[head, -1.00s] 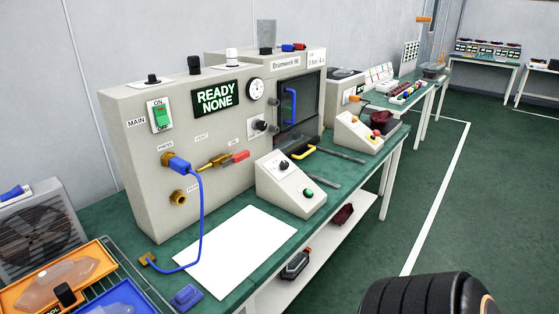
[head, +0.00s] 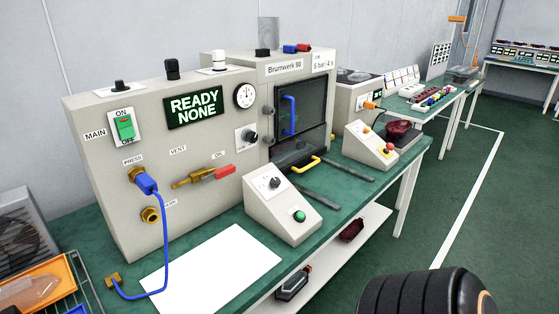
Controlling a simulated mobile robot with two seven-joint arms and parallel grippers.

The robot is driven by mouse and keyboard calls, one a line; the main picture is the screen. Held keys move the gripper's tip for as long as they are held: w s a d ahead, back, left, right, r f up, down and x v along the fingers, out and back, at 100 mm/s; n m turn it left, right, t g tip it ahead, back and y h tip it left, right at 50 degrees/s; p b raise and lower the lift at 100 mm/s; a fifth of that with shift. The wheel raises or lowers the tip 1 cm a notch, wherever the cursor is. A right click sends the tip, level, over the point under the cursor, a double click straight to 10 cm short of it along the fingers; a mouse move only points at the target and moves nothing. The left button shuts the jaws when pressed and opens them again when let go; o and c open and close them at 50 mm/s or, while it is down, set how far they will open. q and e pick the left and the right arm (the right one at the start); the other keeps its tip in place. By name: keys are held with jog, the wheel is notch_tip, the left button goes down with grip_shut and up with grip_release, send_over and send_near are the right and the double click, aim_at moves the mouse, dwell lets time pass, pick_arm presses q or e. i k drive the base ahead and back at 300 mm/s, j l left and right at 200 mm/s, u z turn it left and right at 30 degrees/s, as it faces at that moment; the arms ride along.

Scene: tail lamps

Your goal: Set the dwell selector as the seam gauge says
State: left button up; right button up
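The grey press machine (head: 110,190) stands on a green bench. Its display (head: 194,107) reads READY NONE. A round white dial gauge (head: 245,96) is right of the display. A black knob (head: 248,136) sits on a white plate below it. A sloped console (head: 253,212) in front carries another dark knob (head: 275,183) and a green button (head: 299,216). I cannot tell which knob is the dwell selector, and no seam gauge is identifiable. A small label (head: 323,62) seems to read 5 bar 4 s. Neither gripper is in view.
A blue hose (head: 164,240) runs from the PRESS port to the bench. A red-handled valve (head: 222,172) sits beside it. A blue-handled door (head: 290,115) and yellow handle (head: 305,165) are at the right. A white sheet (head: 213,270) lies in front. Open floor lies right.

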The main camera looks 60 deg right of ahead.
aim_at(275, 183)
jog(key=l, duration=0.45)
jog(key=k+l, duration=0.15)
jog(key=l, duration=0.8)
jog(key=k+l, duration=0.15)
jog(key=l, duration=0.3)
jog(key=u, duration=0.05)
